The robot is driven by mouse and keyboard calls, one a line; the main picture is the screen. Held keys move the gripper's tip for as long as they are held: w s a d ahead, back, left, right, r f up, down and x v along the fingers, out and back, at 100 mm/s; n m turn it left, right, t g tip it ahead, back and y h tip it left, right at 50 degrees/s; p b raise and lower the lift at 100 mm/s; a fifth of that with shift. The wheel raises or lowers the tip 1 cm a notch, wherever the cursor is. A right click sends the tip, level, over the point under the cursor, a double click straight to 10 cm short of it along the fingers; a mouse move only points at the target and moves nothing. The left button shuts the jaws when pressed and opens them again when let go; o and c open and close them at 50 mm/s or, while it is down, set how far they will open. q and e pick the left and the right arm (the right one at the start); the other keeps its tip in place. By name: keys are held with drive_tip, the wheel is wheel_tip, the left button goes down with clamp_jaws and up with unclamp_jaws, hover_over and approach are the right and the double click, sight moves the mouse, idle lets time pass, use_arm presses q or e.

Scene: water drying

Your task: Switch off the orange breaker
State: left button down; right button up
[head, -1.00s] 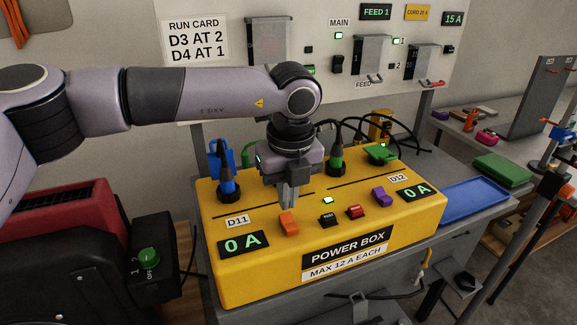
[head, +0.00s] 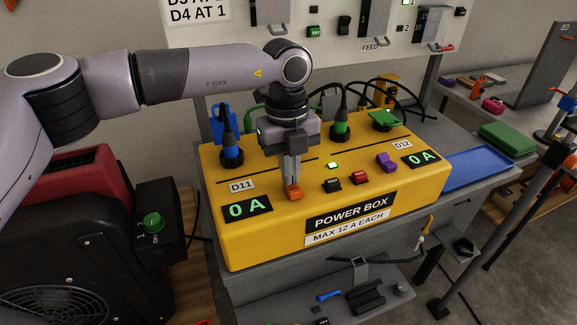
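The yellow power box (head: 240,246) stands on a grey bench. The orange breaker (head: 294,195) is on its top, right of the D11 label (head: 242,185) and the left 0 A display (head: 247,208). My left gripper (head: 291,184) points down from above with its fingers together. Its fingertips are at the orange breaker's far upper side and seem to touch it, hiding part of it. Nothing shows held between the fingers. My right gripper is not in view.
A black switch (head: 331,185), a red switch (head: 360,177) and a purple breaker (head: 386,162) stand to the right. A green lamp (head: 333,166) is lit. Plugs with blue (head: 231,155) and green (head: 340,129) bands stand behind. A blue tray (head: 480,168) lies right.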

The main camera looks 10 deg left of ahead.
use_arm(q)
drive_tip(key=shift+s+a+f, duration=0.1)
drive_tip(key=shift+s+f, duration=0.05)
drive_tip(key=shift+f, duration=0.35)
drive_tip(key=shift+s+d, duration=0.5)
drive_tip(key=shift+s, duration=0.15)
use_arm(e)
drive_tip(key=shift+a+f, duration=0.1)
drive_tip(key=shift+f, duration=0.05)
use_arm(q)
drive_tip(key=shift+s, duration=0.1)
drive_tip(key=r+p, duration=0.2)
drive_tip(key=r, duration=0.1)
drive_tip(key=w+r+p, duration=0.1)
drive_tip(key=r, duration=0.1)
drive_tip(key=shift+a, duration=0.2)
wheel_tip(320, 180, up, 10)
drive_tip(key=b, duration=0.1)
drive_tip(key=shift+w+a, duration=0.2)
drive_tip(key=shift+w, duration=0.05)
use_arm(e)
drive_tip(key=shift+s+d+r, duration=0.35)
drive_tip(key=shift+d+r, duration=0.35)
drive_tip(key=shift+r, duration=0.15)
use_arm(q)
drive_tip(key=shift+s, duration=0.1)
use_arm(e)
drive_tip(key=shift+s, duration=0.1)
